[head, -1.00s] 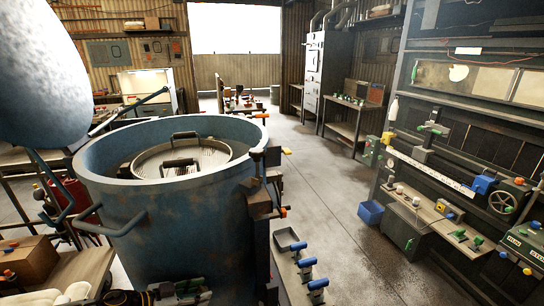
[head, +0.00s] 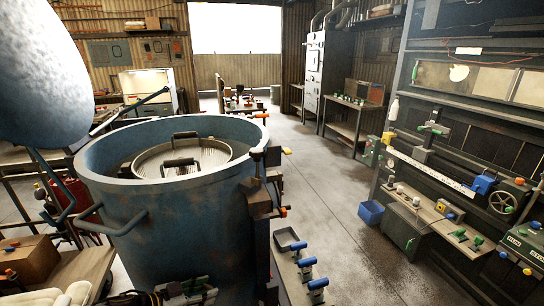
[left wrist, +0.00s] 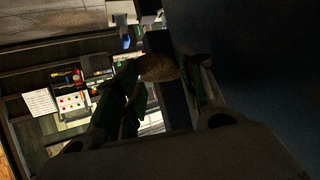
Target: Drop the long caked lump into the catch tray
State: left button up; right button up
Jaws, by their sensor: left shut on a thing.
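My left gripper (head: 190,290) shows at the bottom edge of the head view, in front of the blue pot (head: 170,235). In the left wrist view its fingers (left wrist: 165,80) are shut on a brownish, rough lump (left wrist: 161,68), held near the fingertips. The lump's full length is hidden by the fingers. It cannot be made out in the head view. A small grey tray (head: 290,239), which looks like the catch tray, lies to the right of the pot, and its visible inside looks empty. My right gripper is not in view.
The pot holds a round screen (head: 182,158) with handles. Blue-handled valves (head: 306,262) stand in front of the tray. A blue bin (head: 370,212) sits on the open floor to the right.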

pick_arm(q)
jog(key=shift+w+d+f+n+t+y, duration=0.1)
jog(key=shift+w+d+n+t+y, duration=0.1)
jog(key=shift+d+n+t+y, duration=0.25)
jog(key=shift+w+d+f+n+t+y, duration=0.1)
jog(key=shift+w+d+n+t+y, duration=0.1)
jog(key=shift+d+n+y, duration=0.3)
jog(key=shift+w+d+n+t+y, duration=0.15)
jog(key=shift+d+n, duration=0.1)
jog(key=shift+d, duration=0.4)
jog(key=s+d+r+n+t+y+p, duration=0.2)
jog(key=d+n+y, duration=0.4)
jog(key=d, duration=0.4)
jog(key=shift+s+r+n+y, duration=0.4)
jog(key=shift+s+r+n, duration=0.1)
jog(key=shift+r, duration=0.15)
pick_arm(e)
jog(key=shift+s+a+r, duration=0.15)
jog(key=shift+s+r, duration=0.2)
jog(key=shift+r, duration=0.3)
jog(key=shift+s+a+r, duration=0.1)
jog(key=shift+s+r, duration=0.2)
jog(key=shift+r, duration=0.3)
pick_arm(q)
jog(key=shift+a, duration=0.1)
